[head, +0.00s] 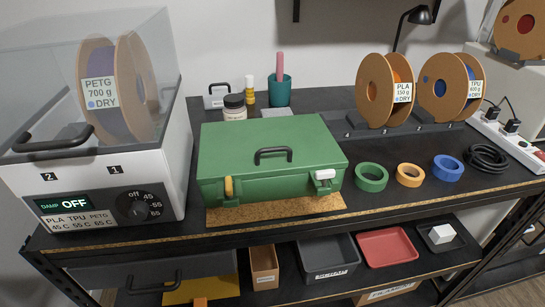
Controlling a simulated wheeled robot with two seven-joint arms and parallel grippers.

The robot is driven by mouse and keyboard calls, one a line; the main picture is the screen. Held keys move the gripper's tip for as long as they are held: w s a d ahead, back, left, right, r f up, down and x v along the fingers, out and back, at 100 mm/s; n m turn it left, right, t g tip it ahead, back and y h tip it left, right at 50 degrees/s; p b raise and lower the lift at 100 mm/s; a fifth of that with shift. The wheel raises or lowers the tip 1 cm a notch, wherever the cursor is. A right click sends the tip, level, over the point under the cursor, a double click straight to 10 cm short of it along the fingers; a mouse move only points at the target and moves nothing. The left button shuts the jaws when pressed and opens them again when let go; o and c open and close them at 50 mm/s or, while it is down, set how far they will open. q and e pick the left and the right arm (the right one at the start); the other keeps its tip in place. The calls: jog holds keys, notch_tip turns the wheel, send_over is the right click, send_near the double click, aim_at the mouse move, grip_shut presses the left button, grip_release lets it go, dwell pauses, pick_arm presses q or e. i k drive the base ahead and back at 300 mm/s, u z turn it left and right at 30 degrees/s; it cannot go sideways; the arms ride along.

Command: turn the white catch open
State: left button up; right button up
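The white catch (324,176) is on the front face of the green case (250,146), near its right end. Its top part lies across, level with the lid's lower edge, with a short part below it. A yellow catch (229,188) sits upright near the left end of the same face. The lid is down, with a dark handle (273,154) on top. Neither of my grippers shows in this view.
The case stands on a cork mat (277,210) on the black bench. A filament dryer (130,180) stands close to its left. Green (371,178), orange (410,175) and blue (448,169) tape rolls lie to its right. Filament spools (385,90) stand behind these.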

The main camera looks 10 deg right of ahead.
aim_at(324, 175)
jog(key=z, duration=2.55)
jog(key=k, duration=0.4)
jog(key=u, duration=2.4)
